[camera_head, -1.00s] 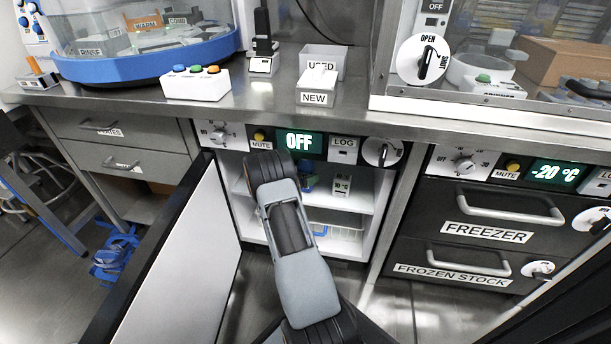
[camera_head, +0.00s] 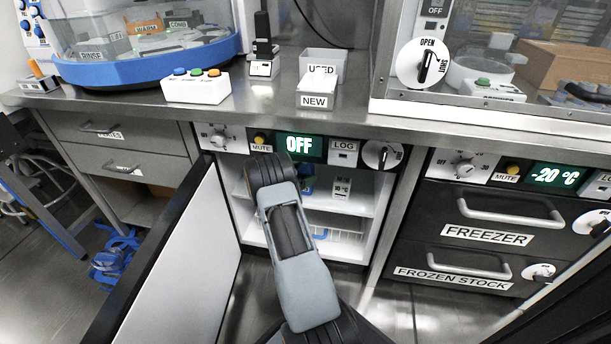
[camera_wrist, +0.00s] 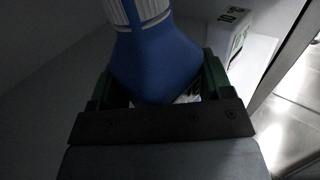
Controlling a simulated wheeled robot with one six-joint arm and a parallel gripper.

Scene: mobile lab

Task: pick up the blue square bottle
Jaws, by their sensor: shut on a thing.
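The blue square bottle (camera_wrist: 158,60) with a white ribbed cap fills the middle of the wrist view. My gripper (camera_wrist: 158,88) is shut on it, with a green finger on each side of its body. In the head view a small part of the blue bottle (camera_head: 308,184) shows on the upper shelf area of the open cabinet, just right of my arm. My arm hides most of the gripper there. I cannot tell whether the bottle touches the shelf.
A white box marked 10 °C (camera_head: 342,187) stands right of the bottle, also in the wrist view (camera_wrist: 233,38). The open cabinet door (camera_head: 180,265) is at left. A wire basket (camera_head: 340,233) is below. Freezer drawers (camera_head: 500,225) are at right.

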